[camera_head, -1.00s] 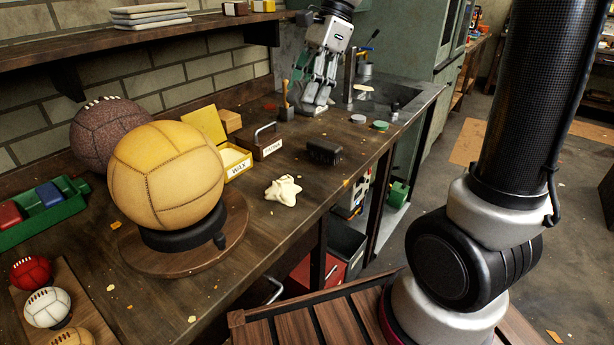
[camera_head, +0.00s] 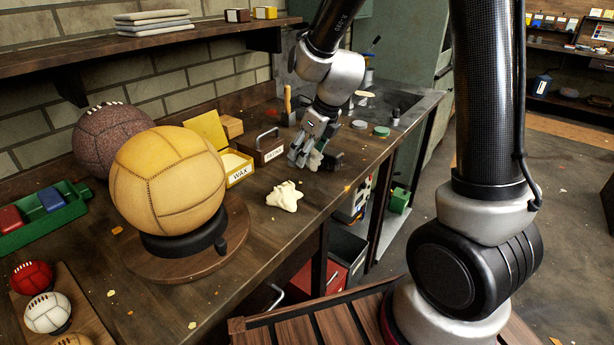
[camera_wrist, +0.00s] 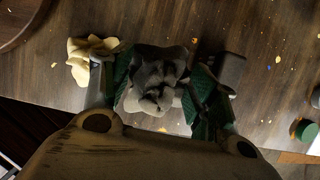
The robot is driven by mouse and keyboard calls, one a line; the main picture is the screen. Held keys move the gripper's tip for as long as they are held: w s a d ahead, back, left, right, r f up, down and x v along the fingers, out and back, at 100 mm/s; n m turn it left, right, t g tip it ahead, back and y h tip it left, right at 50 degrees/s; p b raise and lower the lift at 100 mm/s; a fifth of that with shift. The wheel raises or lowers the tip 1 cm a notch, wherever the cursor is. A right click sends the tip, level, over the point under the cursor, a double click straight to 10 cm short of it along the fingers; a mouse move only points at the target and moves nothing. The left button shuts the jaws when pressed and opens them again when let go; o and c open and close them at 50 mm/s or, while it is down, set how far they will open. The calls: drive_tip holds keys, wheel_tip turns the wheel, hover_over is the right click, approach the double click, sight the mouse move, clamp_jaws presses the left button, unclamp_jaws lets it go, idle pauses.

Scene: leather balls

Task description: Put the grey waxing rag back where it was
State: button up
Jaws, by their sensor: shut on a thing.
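My gripper (camera_head: 306,160) is low over the workbench, between the lidless handled box and the dark brush. In the wrist view its green-padded fingers (camera_wrist: 162,88) are closed on both sides of a crumpled grey rag (camera_wrist: 152,70). In the head view only a small pale grey bit of the rag (camera_head: 315,160) shows between the fingers. Whether the rag touches the bench I cannot tell. A cream rag (camera_head: 285,196) lies crumpled on the bench nearer the front; it also shows at the left in the wrist view (camera_wrist: 88,58). An open yellow wax box (camera_head: 237,166) stands left of my gripper.
The dark brush (camera_head: 334,160) is close on the right of my gripper. The handled wooden box (camera_head: 265,150) is close on its left. A large yellow ball (camera_head: 168,180) sits on a round stand. Tins (camera_head: 381,131) stand toward the sink. Bare bench lies around the cream rag.

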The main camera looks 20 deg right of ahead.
sight(303, 180)
wheel_tip(303, 180, down, 7)
drive_tip(key=shift+r, duration=0.1)
idle(0.4)
drive_tip(key=o, duration=0.9)
